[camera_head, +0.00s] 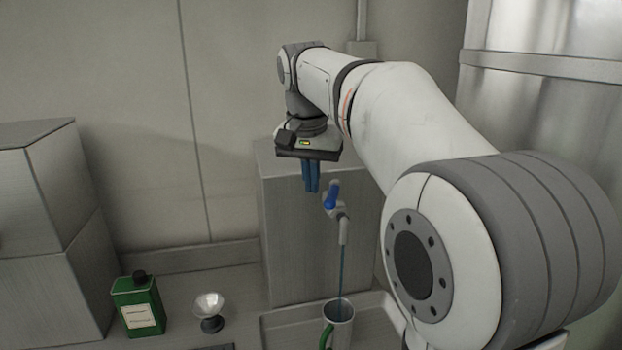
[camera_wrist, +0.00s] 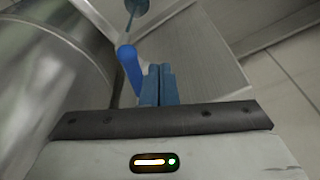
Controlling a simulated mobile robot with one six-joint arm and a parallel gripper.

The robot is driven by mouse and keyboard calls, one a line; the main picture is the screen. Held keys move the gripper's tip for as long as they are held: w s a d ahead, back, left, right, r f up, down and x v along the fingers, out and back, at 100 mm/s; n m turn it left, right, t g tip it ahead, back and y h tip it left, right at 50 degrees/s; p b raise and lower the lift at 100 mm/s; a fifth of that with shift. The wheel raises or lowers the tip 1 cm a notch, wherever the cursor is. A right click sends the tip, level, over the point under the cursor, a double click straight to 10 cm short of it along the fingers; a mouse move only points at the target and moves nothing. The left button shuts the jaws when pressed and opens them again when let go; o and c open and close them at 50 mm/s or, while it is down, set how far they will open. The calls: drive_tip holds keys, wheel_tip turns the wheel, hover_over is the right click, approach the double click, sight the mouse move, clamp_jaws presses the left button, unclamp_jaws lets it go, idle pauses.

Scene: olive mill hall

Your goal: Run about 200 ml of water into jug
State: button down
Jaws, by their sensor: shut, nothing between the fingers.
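The tap (camera_head: 344,228) has a blue lever (camera_head: 331,195) and stands out from a grey box-like housing. A thin bluish stream (camera_head: 341,270) runs from its spout into the jug (camera_head: 341,315), a pale vessel with a green handle, cut off by the lower picture edge. The water level cannot be read. My gripper (camera_head: 311,188) is shut and empty, fingers down, just left of the lever. In the wrist view the blue lever (camera_wrist: 130,68) is left of my closed fingertips (camera_wrist: 160,72), with a small gap. A round teal patch (camera_wrist: 138,6) shows where the stream ends.
The jug stands in a shallow metal tray (camera_head: 290,318). Left of it are a small glass cup on a dark foot (camera_head: 209,308) and a green bottle with a label (camera_head: 138,303). Grey cabinets (camera_head: 45,220) close off the left. The metal housing (camera_head: 285,240) stands behind the tap.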

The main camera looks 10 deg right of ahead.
sight(333, 194)
drive_tip(key=shift+f, duration=0.1)
drive_tip(key=shift+s+d+f+b, duration=0.15)
drive_tip(key=shift+d+f+b, duration=0.15)
drive_tip(key=shift+f+b, duration=0.45)
drive_tip(key=shift+s+d+f+b, duration=0.1)
drive_tip(key=shift+d+f+b, duration=0.25)
drive_tip(key=shift+f, duration=0.55)
idle(3.0)
